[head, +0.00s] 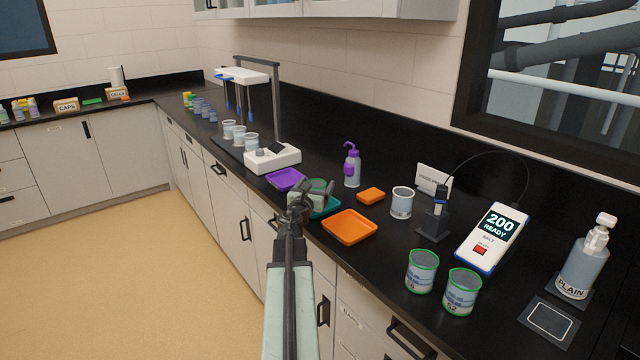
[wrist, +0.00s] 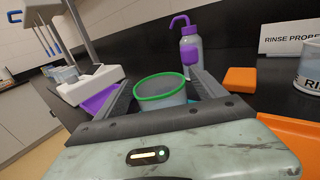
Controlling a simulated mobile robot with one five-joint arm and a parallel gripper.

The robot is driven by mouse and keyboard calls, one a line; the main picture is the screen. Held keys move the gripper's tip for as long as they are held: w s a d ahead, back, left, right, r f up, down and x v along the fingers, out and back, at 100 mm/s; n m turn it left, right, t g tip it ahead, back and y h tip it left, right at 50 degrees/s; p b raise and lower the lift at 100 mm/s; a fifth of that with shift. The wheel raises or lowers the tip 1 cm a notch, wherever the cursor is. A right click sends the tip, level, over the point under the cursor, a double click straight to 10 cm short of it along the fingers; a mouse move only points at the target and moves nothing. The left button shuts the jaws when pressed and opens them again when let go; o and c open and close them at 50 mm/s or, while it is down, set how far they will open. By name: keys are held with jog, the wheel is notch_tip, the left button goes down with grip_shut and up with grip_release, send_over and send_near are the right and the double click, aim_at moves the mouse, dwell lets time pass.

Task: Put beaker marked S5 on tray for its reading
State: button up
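A green-rimmed beaker (wrist: 160,88) sits between the two fingers of my gripper (wrist: 160,77) in the wrist view, with a finger close against each side. The gripper looks shut on it. In the head view my gripper (head: 309,192) and this beaker are at a teal tray (head: 326,209), partly covering it. Any marking on this beaker is hidden. I cannot tell whether its base touches the tray. A purple tray (head: 287,179) lies to the left and an orange tray (head: 350,228) to the right. Both look empty.
Two green-rimmed beakers (head: 421,271) (head: 461,292) stand at the front right, one reading S2. A meter (head: 492,238) shows 200 READY beside a probe holder (head: 435,222). A clear beaker (head: 401,203), orange block (head: 370,195) and purple-topped bottle (head: 352,168) stand behind the trays.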

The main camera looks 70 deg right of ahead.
jog(key=shift+r, duration=0.15)
jog(key=shift+a, duration=0.3)
jog(key=a, duration=0.7)
jog(key=shift+s, duration=0.25)
jog(key=shift+w+d, duration=0.1)
jog(key=shift+d, duration=0.05)
